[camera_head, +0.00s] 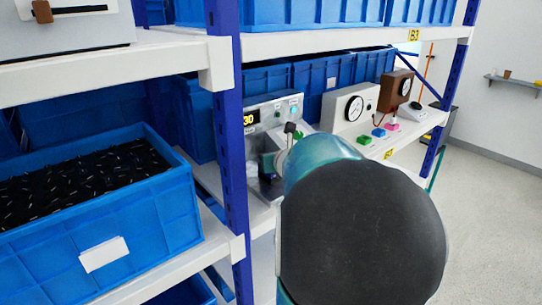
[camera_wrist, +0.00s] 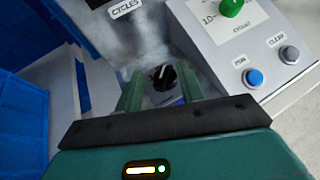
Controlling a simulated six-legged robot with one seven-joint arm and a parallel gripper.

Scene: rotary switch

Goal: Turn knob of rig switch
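The rig switch's black knob (camera_wrist: 163,77) shows in the wrist view, a small round dial with a white mark, set on a grey panel. My gripper (camera_wrist: 160,92) is open, with its two green fingers apart on the left and right of the knob in the picture. Whether the fingertips touch the knob cannot be told. In the head view the rig (camera_head: 266,112) is a grey box with a yellow "30" display on the middle shelf. My gripper (camera_head: 268,165) is at its front there, largely hidden by my arm, which also hides the knob.
The wrist view shows a blue button (camera_wrist: 254,77), a grey button (camera_wrist: 290,54) and a green knob (camera_wrist: 231,6) to the right. A blue shelf post (camera_head: 229,150) and a blue bin (camera_head: 100,215) stand left. A gauge box (camera_head: 350,108) is right of the rig.

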